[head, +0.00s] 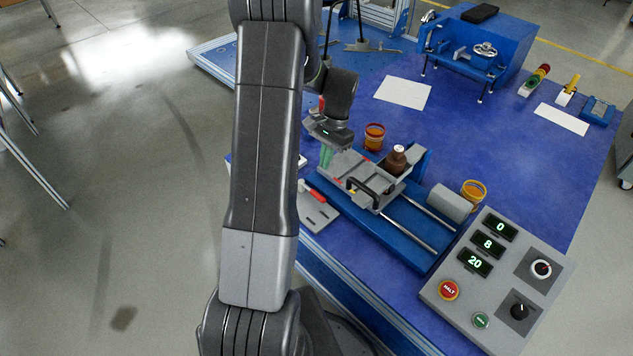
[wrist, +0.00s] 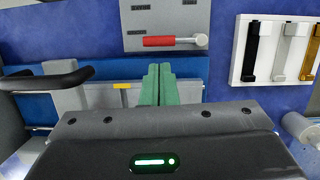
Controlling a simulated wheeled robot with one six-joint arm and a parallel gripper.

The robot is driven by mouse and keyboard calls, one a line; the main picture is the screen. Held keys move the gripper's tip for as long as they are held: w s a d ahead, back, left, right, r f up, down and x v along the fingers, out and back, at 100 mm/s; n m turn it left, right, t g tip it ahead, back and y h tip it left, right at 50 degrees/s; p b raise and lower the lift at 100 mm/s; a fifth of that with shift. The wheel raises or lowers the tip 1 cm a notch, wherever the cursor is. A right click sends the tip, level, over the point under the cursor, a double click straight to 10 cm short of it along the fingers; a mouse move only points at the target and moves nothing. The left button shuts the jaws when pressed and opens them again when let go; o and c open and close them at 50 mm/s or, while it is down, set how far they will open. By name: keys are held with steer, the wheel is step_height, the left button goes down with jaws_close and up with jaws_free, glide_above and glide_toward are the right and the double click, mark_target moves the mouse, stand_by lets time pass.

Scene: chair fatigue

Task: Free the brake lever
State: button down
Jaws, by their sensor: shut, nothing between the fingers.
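My gripper (head: 326,155) has green fingers, which point down beside the left end of a grey carriage (head: 343,164) on a blue rail bench. In the wrist view the fingers (wrist: 158,85) are together with nothing between them. A black bar handle (head: 368,191) stands on the carriage and shows at the left of the wrist view (wrist: 48,82). A small yellow-topped piece (wrist: 123,86) sits on the carriage left of the fingers. A red-handled part (wrist: 172,41) with a silver end lies on a grey plate beyond them. I cannot tell which part is the brake lever.
A control panel (head: 535,262) shows 0, 8 and 20. The blue table (head: 460,125) has clear room behind the bench.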

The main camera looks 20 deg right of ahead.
mark_target(313, 192)
steer(key=d, duration=0.1)
steer(key=f, duration=0.1)
steer(key=d, duration=0.1)
steer(key=shift+w+d+f+m, duration=0.15)
steer(key=shift+w+d+m, duration=0.15)
steer(key=b+x, duration=0.3)
steer(key=x, duration=0.7)
steer(key=shift+a, duration=0.1)
steer(key=shift+s, duration=0.1)
steer(key=shift+s+a+m, duration=0.1)
steer(key=shift+a+m, duration=0.1)
steer(key=shift+m, duration=0.1)
